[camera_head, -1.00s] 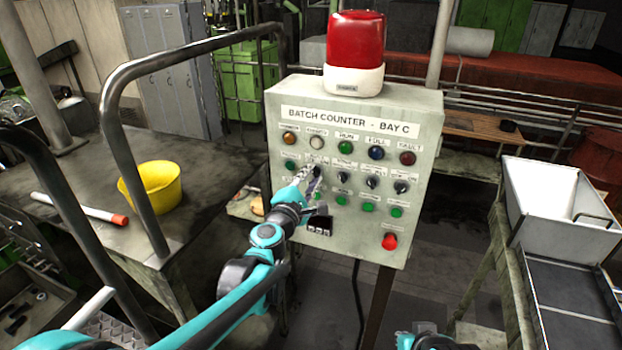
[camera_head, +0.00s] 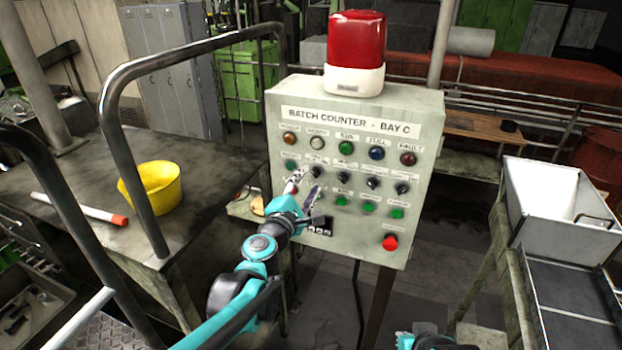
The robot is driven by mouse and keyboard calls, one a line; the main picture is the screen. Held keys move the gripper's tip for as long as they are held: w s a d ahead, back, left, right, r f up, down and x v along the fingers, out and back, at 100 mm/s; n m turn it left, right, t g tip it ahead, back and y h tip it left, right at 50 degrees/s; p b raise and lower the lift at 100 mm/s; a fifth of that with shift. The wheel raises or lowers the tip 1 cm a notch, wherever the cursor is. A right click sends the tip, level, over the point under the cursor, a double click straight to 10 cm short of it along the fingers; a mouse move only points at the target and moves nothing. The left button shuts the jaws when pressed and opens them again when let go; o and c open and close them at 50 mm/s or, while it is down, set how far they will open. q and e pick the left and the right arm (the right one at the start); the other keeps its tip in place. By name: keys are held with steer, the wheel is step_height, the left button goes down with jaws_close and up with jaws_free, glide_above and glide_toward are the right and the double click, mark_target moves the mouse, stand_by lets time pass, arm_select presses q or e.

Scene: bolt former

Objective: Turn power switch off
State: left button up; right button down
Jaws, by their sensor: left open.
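The grey control panel (camera_head: 280,225) reads "BATCH COUNTER - BAY C" and faces me. Its second row has a green button (camera_head: 291,164) at left and several black rotary switches, the leftmost one (camera_head: 317,172) nearest my gripper. The small labels are too blurred to tell which is the power switch. My left gripper (camera_head: 309,183) is open and empty in front of the panel's left part, its fingertips just below and left of that leftmost switch. It hides part of the lower button row. A little of my right arm (camera_head: 425,338) shows at the bottom edge; its fingers cannot be made out.
A red beacon (camera_head: 356,45) stands on the panel, and a red button (camera_head: 390,242) sits at its lower right. A dark metal rail (camera_head: 130,165) and a table with a yellow bucket (camera_head: 160,188) lie left. A white bin (camera_head: 560,205) stands right.

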arm_select(q)
steer(key=v, duration=0.9)
